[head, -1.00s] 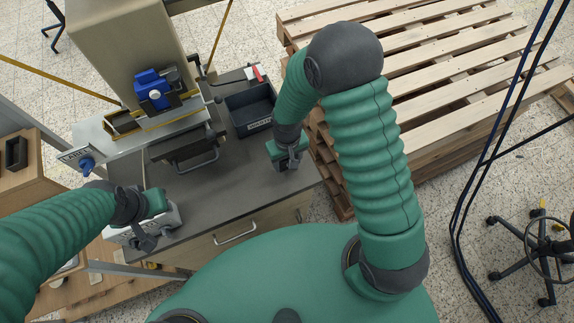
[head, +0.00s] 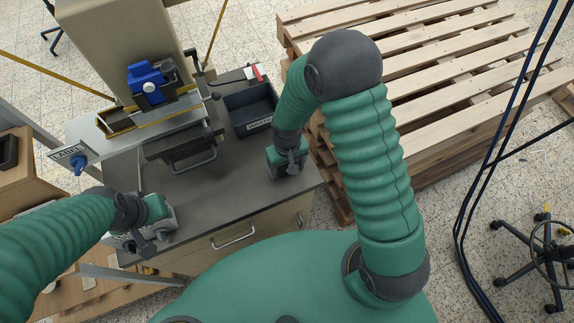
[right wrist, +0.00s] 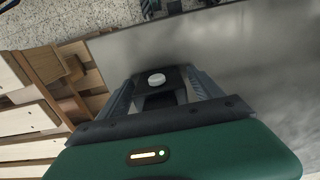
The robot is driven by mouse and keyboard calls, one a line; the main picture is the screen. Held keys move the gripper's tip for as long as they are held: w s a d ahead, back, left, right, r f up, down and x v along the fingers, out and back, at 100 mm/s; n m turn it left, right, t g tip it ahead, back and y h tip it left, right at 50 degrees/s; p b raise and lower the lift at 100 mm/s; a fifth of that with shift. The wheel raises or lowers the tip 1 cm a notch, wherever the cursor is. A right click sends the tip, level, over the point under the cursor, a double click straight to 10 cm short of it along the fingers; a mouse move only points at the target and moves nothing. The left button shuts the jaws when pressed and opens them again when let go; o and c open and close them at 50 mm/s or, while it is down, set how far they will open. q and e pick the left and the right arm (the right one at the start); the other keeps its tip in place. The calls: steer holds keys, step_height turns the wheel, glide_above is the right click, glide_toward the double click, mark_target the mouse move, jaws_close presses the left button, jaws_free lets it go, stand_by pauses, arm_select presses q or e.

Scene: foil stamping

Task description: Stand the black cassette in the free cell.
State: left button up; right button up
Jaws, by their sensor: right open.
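My right gripper (head: 290,170) points down over the right part of the grey bench (head: 235,195). In the right wrist view its two fingers (right wrist: 163,92) stand apart. A dark piece with a round white cap (right wrist: 156,80) shows between them; I cannot tell whether it is the black cassette or part of the gripper. My left gripper (head: 150,232) is at a light grey box (head: 168,215) on the bench's front left, largely covering it. Its jaws are too small to judge. I cannot make out a free cell, nor the black cassette for certain.
A stamping press (head: 125,40) with a blue unit stands at the back of the bench. A black platen with a handle (head: 193,163) sticks out in front. A dark waste bin (head: 250,108) stands at the back right. Wooden pallets (head: 450,75) lie beyond the bench. The bench's middle is clear.

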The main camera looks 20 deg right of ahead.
step_height(320, 180, up, 12)
steer(key=shift+r+p, duration=0.1)
steer(key=shift+p, duration=0.55)
steer(key=shift+o, duration=0.4)
steer(key=s+d+r+t, duration=0.2)
steer(key=s+d+r, duration=0.1)
steer(key=s, duration=0.3)
steer(key=shift+s+d+r+t, duration=0.3)
steer(key=shift+d+r, duration=0.05)
steer(key=shift+r, duration=0.45)
steer(key=w+a+g+p, duration=0.3)
steer(key=w+a+p, duration=0.15)
steer(key=w, duration=0.35)
steer(key=f, duration=0.5)
steer(key=s+f, duration=0.1)
steer(key=f, duration=0.8)
steer(key=shift+s+d+f, duration=0.2)
steer(key=shift+d+f, duration=0.15)
steer(key=shift+f, duration=0.3)
steer(key=shift+w, duration=0.15)
steer(key=shift+r, duration=0.1)
steer(key=c, duration=1.7)
